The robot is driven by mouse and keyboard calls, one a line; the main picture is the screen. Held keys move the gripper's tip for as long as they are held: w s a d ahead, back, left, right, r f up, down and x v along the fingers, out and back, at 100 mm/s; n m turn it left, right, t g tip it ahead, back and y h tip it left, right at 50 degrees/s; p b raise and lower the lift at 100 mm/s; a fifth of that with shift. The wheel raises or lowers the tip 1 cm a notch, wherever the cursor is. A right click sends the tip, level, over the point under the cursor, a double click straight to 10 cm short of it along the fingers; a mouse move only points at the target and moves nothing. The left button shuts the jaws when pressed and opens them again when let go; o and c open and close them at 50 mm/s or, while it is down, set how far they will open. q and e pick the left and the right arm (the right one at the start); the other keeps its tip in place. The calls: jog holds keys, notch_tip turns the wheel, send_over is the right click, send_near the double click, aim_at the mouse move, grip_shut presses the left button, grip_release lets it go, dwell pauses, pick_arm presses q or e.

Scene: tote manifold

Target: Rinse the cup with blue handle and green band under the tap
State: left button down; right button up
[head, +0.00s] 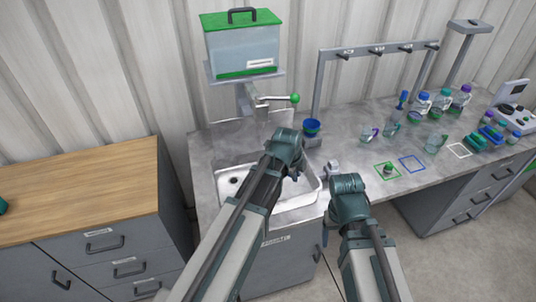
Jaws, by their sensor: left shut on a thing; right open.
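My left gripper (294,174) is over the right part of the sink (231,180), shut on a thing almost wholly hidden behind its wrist. I cannot make out that thing's handle or band. The tap (246,103) is under a clear tank with a green lid, at the back of the sink. Its lever ends in a green knob (295,98) to the right. My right gripper (334,170) is open at the sink's right edge; its fingers are partly hidden by its own wrist. Clear cups (436,144) with coloured parts stand on the bench to the right.
A blue container (312,127) stands behind the sink's right corner. A peg rack (375,50), capped bottles (441,100) and a device (512,116) are further right. Green (378,173), blue (411,169) and white outlines mark the bench. A wooden-topped cabinet (80,185) is at left.

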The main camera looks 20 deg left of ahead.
pick_arm(q)
jog(key=s+d+r+p, duration=0.2)
jog(key=s+r+p, duration=0.1)
jog(key=shift+s+d+r, duration=0.15)
jog(key=shift+d+r, duration=0.1)
jog(key=shift+d, duration=0.15)
pick_arm(e)
notch_tip(320, 180, up, 3)
jog(key=shift+r, duration=0.2)
jog(key=shift+c, duration=0.4)
